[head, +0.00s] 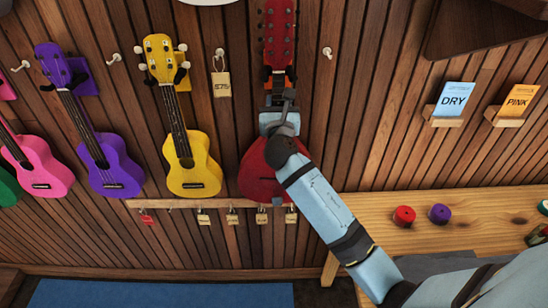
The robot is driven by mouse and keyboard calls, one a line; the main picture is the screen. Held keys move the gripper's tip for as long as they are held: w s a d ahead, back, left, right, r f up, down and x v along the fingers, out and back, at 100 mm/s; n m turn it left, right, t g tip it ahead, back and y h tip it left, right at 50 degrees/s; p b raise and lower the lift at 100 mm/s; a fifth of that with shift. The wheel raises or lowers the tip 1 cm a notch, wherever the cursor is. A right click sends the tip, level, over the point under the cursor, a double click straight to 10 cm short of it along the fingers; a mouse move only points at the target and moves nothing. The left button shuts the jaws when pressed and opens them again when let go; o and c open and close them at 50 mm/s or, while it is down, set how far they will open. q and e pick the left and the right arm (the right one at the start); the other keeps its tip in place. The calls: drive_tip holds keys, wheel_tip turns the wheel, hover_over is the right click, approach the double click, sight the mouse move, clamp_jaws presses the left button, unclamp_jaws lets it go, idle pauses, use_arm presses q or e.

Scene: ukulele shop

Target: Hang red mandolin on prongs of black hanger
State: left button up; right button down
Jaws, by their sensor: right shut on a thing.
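The red mandolin (256,177) is upright against the wood-slat wall, its headstock (279,38) at the top of the head view. My right gripper (279,100) is shut on its neck, below the headstock; my wrist and forearm hide part of the neck and body. A small dark piece of what looks like the black hanger (290,73) shows beside the neck under the headstock. Whether the neck sits between its prongs or in front of them, I cannot tell. My left gripper is not in view.
Yellow (194,160), purple (116,171) and pink (40,166) ukuleles hang to the left. A wooden bench (370,238) stands lower right.

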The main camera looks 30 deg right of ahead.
drive_tip(key=shift+s+r, duration=0.1)
drive_tip(key=shift+r+p+v, duration=0.2)
drive_tip(key=shift+p+v, duration=0.15)
drive_tip(key=shift+v, duration=0.85)
drive_tip(key=shift+r+p+v, duration=0.15)
drive_tip(key=shift+p+v, duration=0.2)
drive_tip(key=shift+v, duration=0.85)
drive_tip(key=r+v, duration=0.1)
drive_tip(key=v, duration=0.5)
drive_tip(key=shift+s+a, duration=0.1)
idle(1.3)
